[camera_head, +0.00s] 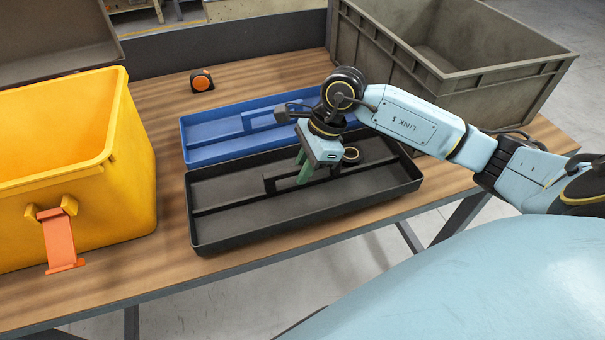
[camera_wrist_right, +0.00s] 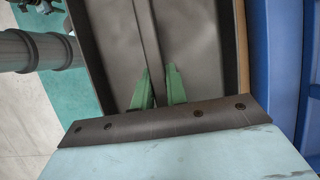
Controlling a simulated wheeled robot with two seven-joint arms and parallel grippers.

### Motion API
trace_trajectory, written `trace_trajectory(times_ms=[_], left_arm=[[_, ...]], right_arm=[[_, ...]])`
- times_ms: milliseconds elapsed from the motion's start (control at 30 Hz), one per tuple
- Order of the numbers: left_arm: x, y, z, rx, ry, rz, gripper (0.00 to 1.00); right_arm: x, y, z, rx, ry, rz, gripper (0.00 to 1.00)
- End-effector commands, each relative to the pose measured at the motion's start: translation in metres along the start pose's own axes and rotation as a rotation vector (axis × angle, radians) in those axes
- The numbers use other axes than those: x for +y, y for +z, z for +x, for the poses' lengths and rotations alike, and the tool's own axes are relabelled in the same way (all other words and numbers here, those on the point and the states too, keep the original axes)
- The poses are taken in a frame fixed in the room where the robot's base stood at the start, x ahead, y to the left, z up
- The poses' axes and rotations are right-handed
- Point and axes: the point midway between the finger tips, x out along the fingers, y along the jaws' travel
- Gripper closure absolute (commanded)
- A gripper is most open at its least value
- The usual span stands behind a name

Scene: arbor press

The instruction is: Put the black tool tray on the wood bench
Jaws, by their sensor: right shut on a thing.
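The black tool tray (camera_head: 300,213) is a long, shallow tray over the front part of the wood bench (camera_head: 160,262). It looks level; I cannot tell whether its base touches the wood. My right gripper (camera_head: 303,172) points down into its middle, at the raised central handle (camera_head: 268,184). In the right wrist view, the green fingers (camera_wrist_right: 160,88) stand on both sides of the thin divider of the black tray (camera_wrist_right: 195,45) and are shut on it. The gripper hides part of the handle. My left gripper is not in view.
A blue tray (camera_head: 210,127) lies just behind the black one. A yellow bin (camera_head: 75,190) with an orange latch stands left. A grey crate (camera_head: 500,95) stands back right. An orange-and-black tape measure (camera_head: 202,81) sits behind. Bare wood shows between bin and trays.

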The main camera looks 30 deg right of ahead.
Motion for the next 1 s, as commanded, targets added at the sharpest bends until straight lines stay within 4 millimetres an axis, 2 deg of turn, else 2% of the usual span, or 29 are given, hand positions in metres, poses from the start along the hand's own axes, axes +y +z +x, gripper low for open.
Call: trace_trajectory(times_ms=[133, 500, 533, 667, 1000], left_arm=[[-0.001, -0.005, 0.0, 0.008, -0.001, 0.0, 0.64], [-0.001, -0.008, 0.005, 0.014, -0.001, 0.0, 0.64], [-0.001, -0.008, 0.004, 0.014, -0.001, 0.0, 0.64], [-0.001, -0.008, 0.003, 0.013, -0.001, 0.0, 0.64], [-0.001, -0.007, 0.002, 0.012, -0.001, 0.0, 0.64]], right_arm=[[0.0, -0.007, 0.018, -0.002, 0.001, 0.001, 1.0], [0.0, -0.009, 0.023, -0.002, -0.001, -0.001, 1.0], [0.0, -0.009, 0.023, 0.0, 0.001, 0.0, 0.83], [0.0, -0.009, 0.022, 0.0, 0.001, 0.0, 0.66], [0.001, -0.008, 0.021, -0.001, 0.001, 0.001, 0.64]])
